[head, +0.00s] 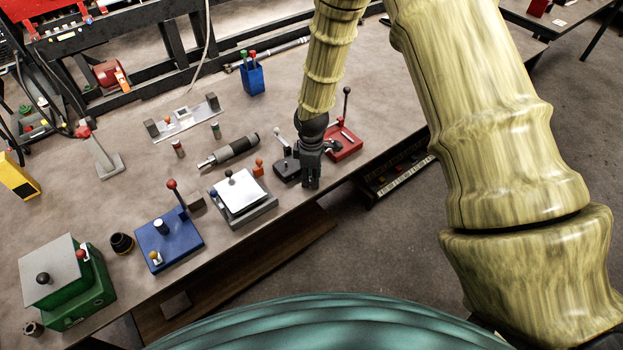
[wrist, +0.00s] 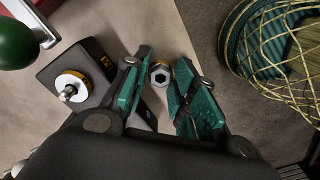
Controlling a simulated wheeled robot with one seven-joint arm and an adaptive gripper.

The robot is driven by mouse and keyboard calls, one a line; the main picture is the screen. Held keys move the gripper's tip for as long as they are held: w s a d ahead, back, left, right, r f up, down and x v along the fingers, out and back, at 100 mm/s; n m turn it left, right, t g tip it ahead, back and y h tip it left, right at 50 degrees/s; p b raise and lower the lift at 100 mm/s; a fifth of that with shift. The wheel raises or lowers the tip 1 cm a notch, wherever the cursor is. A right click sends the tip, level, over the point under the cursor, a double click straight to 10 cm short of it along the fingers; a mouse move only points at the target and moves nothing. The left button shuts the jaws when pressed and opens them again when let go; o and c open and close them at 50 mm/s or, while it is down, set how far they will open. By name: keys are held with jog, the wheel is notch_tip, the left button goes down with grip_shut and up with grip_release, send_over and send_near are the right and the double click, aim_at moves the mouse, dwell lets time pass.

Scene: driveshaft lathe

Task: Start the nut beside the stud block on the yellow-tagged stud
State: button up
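The nut (wrist: 161,74) is a metal hex nut with a brass-coloured rim, seen from above between my fingertips in the wrist view. My gripper (wrist: 166,68) has teal finger pads and is open around it, with a gap at the right finger. The dark stud block (wrist: 88,72) lies left of the nut and runs under my left finger. It carries a yellow tag mark (wrist: 106,62) and a stud (wrist: 68,93) with a white disc and yellow ring. In the head view my gripper (head: 311,184) points down beside the stud block (head: 287,170); the nut is hidden there.
A red fixture (head: 346,144) with an upright lever stands behind and right of my gripper. A green ball (wrist: 15,42) is close in the wrist view. The table's front edge is near.

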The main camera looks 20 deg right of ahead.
jog(key=c, duration=0.5)
jog(key=shift+r, duration=0.1)
jog(key=shift+c, duration=0.2)
